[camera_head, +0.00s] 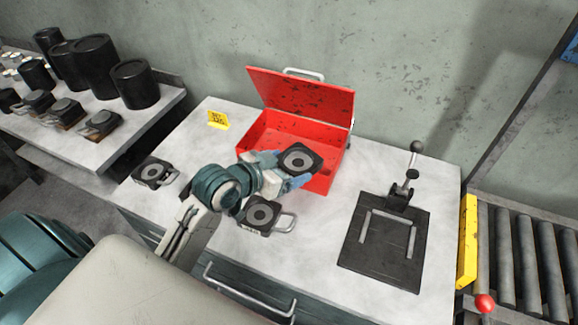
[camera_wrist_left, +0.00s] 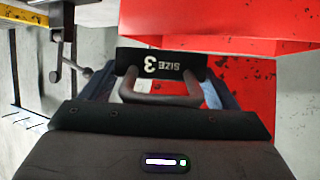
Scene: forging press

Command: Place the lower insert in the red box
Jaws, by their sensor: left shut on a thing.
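The red box (camera_head: 270,143) stands on the workbench with its lid raised at the back. My left gripper (camera_head: 283,172) is shut on an insert (camera_head: 298,159), a dark square block with a round grey centre, at the box's front right. In the left wrist view this insert (camera_wrist_left: 163,66) reads "SIZE 3" and has a grey handle. The red box (camera_wrist_left: 215,42) shows just beyond it there. I cannot tell whether the insert is inside the walls or above them. Two similar inserts lie on the bench, one at left (camera_head: 152,172) and one at front (camera_head: 262,215). My right gripper is not visible.
A black plate with a lever (camera_head: 385,245) lies at the bench's right. A yellow tag (camera_head: 218,119) stands left of the box. A side table (camera_head: 110,150) holds black cylinders and more blocks. A roller conveyor (camera_head: 530,255) is at far right.

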